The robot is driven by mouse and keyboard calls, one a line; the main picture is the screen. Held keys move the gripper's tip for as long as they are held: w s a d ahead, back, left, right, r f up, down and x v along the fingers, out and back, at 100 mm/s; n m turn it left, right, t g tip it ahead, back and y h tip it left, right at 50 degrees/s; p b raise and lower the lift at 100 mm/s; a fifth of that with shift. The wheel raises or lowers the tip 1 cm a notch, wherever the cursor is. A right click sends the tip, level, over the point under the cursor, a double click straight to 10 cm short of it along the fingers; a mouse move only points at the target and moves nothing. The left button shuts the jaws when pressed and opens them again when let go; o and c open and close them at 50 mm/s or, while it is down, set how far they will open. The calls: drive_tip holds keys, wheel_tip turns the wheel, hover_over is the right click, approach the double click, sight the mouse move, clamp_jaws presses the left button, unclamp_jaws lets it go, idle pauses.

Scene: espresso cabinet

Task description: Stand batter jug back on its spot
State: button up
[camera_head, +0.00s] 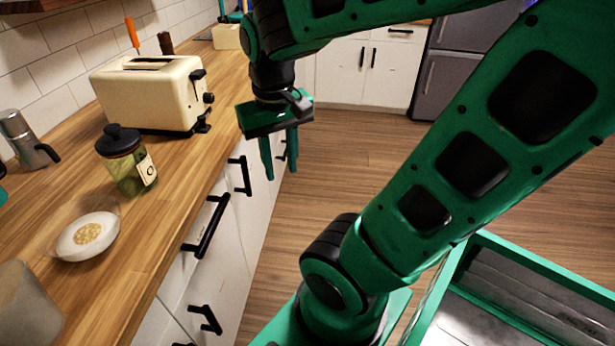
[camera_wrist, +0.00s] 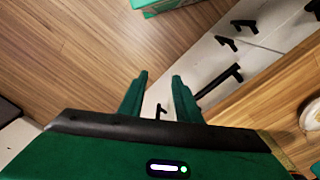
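No thing in view is plainly a batter jug, and I cannot tell its spot. A metal pot with a black handle (camera_head: 25,140) stands upright on the counter at the left edge of the head view. My gripper (camera_head: 282,173) hangs fingers down beside the counter's front edge, over the drawer fronts and floor. Its two green fingers are apart with nothing between them. They also show apart and empty in the wrist view (camera_wrist: 160,78), above the wooden floor and beside the black handles.
On the wooden counter (camera_head: 165,215) stand a cream toaster (camera_head: 150,95), a black-lidded glass jar (camera_head: 125,170) and a shallow white dish (camera_head: 70,243). A beige block-like thing (camera_head: 25,305) is cut off lower left. Black handles (camera_head: 207,228) stick out from the white fronts. The floor (camera_head: 340,160) is clear.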

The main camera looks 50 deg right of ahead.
drive_tip(key=s+d+f+m+y, duration=0.1)
drive_tip(key=s+d+f, duration=0.1)
drive_tip(key=s, duration=0.4)
drive_tip(key=shift+s+d+m, duration=0.25)
drive_tip(key=shift+s+m, duration=0.05)
drive_tip(key=shift+f, duration=0.1)
